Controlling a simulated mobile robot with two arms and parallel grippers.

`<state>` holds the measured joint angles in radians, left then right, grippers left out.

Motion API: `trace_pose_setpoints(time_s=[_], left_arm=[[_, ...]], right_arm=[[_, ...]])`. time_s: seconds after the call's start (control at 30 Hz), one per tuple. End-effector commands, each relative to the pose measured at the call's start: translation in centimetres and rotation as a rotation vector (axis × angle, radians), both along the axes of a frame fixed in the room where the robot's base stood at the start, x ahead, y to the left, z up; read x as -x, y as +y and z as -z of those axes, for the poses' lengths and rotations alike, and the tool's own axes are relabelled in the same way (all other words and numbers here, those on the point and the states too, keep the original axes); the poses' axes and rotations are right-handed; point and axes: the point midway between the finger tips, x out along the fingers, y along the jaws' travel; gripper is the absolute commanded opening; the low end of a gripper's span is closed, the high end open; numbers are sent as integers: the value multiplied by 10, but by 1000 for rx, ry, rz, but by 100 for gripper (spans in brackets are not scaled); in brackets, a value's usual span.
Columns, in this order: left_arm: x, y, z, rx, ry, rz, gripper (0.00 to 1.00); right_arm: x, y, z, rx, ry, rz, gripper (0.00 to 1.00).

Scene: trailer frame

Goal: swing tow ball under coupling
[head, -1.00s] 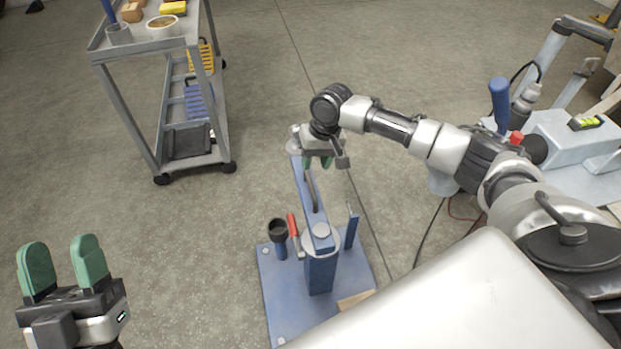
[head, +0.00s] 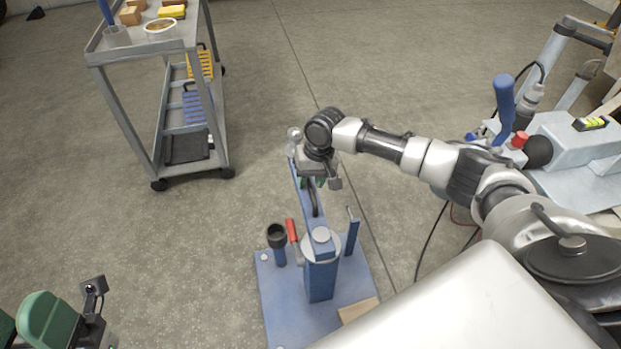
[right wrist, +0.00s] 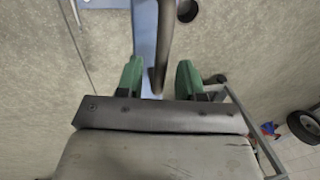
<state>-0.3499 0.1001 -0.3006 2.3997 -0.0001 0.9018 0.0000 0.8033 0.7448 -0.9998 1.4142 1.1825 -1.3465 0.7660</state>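The tow ball (head: 294,133) is a small silver ball at the far end of a blue swing arm (head: 303,197). The arm runs back from a post (head: 321,275) on a blue base plate (head: 276,312). My right gripper (head: 313,182) is over the arm just behind the ball. In the right wrist view a dark curved handle (right wrist: 164,50) lies between its green fingers (right wrist: 159,77), with gaps on both sides. My left gripper (head: 22,318) is open, empty and partly cut off at bottom left. I cannot make out the coupling clearly on the pale trailer frame (head: 560,140) at right.
A black cup-topped post (head: 278,240), a red-handled lever (head: 292,231) and a blue upright (head: 352,235) stand on the plate around the pivot. The floor left of the arm is clear.

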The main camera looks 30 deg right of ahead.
Motion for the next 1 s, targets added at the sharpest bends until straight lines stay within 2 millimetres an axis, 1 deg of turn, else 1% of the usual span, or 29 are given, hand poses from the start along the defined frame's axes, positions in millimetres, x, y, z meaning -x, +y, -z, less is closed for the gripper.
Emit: trace_pose_setpoints(time_s=[0.03,0.2,0.23,0.63,0.77,0.87,1.0], left_arm=[[0,0,0,0,0,0,51],[0,0,0,0,1,0,51],[0,0,0,0,1,0,51],[-3,-1,-2,-5,16,0,51],[-14,-2,-3,-32,99,-7,51],[-26,-5,-3,-61,188,-12,51],[-53,-9,6,-130,408,-23,51]], right_arm=[[0,0,0,0,0,0,29],[0,0,0,0,0,0,3],[0,0,0,0,0,0,0],[0,-1,-1,0,1,3,0],[0,-1,-2,0,0,11,0],[1,-3,-3,0,1,21,0],[2,-5,-4,0,2,41,0]])
